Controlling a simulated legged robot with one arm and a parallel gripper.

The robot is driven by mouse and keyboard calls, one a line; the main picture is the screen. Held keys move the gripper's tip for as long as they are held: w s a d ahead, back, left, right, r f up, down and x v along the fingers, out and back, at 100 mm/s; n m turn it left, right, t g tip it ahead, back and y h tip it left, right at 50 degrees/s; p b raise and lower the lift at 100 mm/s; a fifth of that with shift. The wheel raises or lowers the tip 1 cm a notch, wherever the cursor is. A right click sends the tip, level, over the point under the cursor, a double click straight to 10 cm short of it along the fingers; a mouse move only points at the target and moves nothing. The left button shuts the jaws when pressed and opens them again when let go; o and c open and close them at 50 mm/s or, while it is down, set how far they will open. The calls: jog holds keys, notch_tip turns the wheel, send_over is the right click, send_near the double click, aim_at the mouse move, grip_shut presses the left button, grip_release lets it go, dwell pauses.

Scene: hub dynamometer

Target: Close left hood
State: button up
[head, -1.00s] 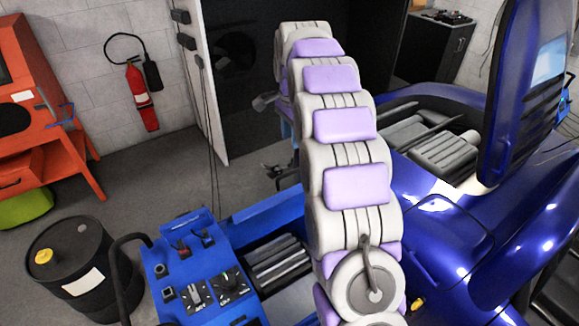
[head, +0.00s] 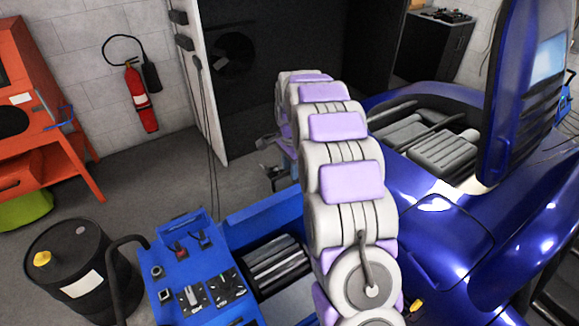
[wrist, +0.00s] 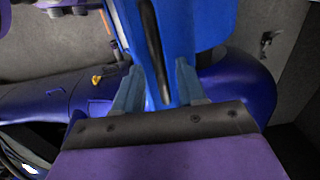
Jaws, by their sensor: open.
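A dark blue hood panel (head: 525,95) stands raised at the upper right of the head view. Beside it is an open engine bay (head: 440,145) in the blue car (head: 430,235). Whether this raised panel is the left hood I cannot tell. My arm reaches away through the middle of the head view, and its far end is largely hidden behind its own links. In the wrist view my gripper (wrist: 156,88) is open, its two grey-blue fingers apart. A bright blue part with a dark slot (wrist: 190,25) shows between and beyond them; contact cannot be told.
A blue control console (head: 195,275) and a black drum (head: 75,265) stand at the lower left. An orange machine (head: 45,150) and a fire extinguisher (head: 140,100) are along the wall. A white panel edge (head: 205,90) stands behind my arm. Grey floor (head: 165,180) is clear at left.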

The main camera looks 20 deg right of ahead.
jog(key=shift+d, duration=0.2)
jog(key=shift+c, duration=0.7)
jog(key=shift+a+r, duration=0.1)
jog(key=shift+a, duration=0.55)
jog(key=c, duration=0.5)
jog(key=shift+c, duration=0.5)
grip_shut()
jog(key=shift+d, duration=0.1)
